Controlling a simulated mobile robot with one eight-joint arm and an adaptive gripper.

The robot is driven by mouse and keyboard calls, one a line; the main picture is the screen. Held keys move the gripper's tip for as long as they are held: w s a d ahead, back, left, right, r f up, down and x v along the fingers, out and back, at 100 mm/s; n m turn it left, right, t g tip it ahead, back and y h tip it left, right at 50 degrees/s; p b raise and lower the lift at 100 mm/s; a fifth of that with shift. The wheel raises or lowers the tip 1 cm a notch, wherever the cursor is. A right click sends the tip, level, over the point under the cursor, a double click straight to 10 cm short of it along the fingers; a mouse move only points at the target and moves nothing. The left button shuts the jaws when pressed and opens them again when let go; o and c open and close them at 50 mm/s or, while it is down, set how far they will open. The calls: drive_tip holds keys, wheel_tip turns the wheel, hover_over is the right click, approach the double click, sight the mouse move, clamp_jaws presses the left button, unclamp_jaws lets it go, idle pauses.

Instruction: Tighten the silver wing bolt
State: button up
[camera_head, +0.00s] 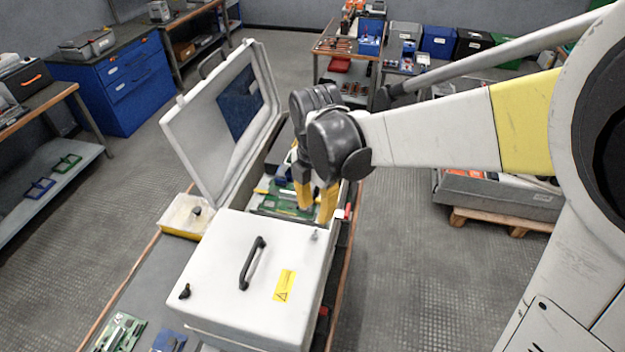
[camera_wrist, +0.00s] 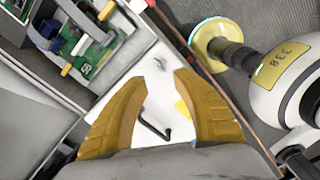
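The silver wing bolt (camera_head: 315,235) is small and stands at the far right corner of the closed white lid (camera_head: 222,270). In the wrist view the bolt (camera_wrist: 160,63) shows small and pale, just beyond the gap between my fingertips. My gripper (camera_head: 315,212) has yellow fingers pointing down, above and slightly behind that corner. In the wrist view my gripper (camera_wrist: 161,76) is open, with nothing between its fingers. The fingers look apart from the bolt; the exact height above it is hard to tell.
The lid carries a black handle (camera_head: 253,262), a yellow warning label (camera_head: 285,285) and a black knob (camera_head: 184,291). Behind it stands an open lid (camera_head: 215,125) over a compartment with green boards (camera_head: 280,205). A yellow-based box (camera_head: 185,215) sits left.

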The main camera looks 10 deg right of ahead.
sight(315, 234)
wheel_tip(315, 234, down, 9)
drive_tip(key=shift+b, duration=0.9)
